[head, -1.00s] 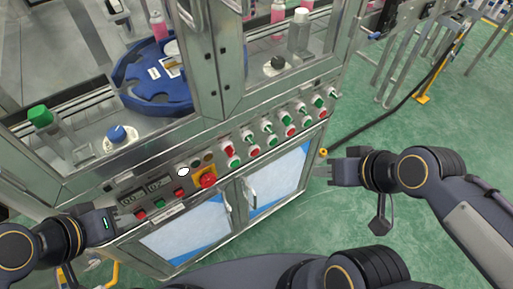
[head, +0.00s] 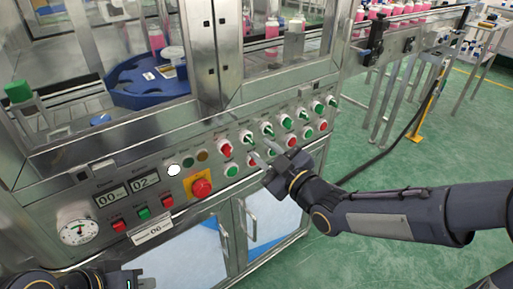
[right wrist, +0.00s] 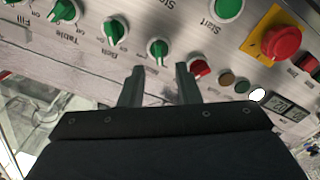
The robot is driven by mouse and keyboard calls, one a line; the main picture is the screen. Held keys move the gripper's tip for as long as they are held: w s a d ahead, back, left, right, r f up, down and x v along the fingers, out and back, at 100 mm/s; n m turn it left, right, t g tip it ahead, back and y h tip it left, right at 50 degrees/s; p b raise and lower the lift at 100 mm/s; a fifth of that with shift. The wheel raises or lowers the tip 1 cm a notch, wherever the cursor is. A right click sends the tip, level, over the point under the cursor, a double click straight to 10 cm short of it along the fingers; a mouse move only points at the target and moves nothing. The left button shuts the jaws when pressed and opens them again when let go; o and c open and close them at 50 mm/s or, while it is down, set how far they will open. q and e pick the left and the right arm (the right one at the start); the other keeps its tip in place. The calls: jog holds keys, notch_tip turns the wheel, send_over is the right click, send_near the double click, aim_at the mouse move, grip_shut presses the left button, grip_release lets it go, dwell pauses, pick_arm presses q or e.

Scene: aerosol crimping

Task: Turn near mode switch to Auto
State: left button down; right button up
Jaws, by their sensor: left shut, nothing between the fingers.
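The control panel carries a row of rotary switches. A green-handled switch (head: 247,138) lies straight in front of my right gripper (head: 266,151); it also shows in the right wrist view (right wrist: 157,50). Its small label is too blurred to read surely as the mode switch's. Its handle stands roughly upright in the right wrist view. My right gripper's fingers (right wrist: 159,78) are apart and empty, just short of this switch, with no contact visible. A red-handled switch (right wrist: 200,70) sits beside it. My left gripper (head: 138,281) is shut and empty at the bottom left, below the panel.
More green switches (right wrist: 113,30) continue along the row. The red emergency stop (head: 202,188) on its yellow plate, the green Start button (right wrist: 228,8) and the displays (head: 145,183) are close by. Glass guards rise behind the panel.

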aim_at(252, 141)
jog(key=shift+x, duration=2.25)
jog(key=shift+c, duration=0.4)
grip_shut()
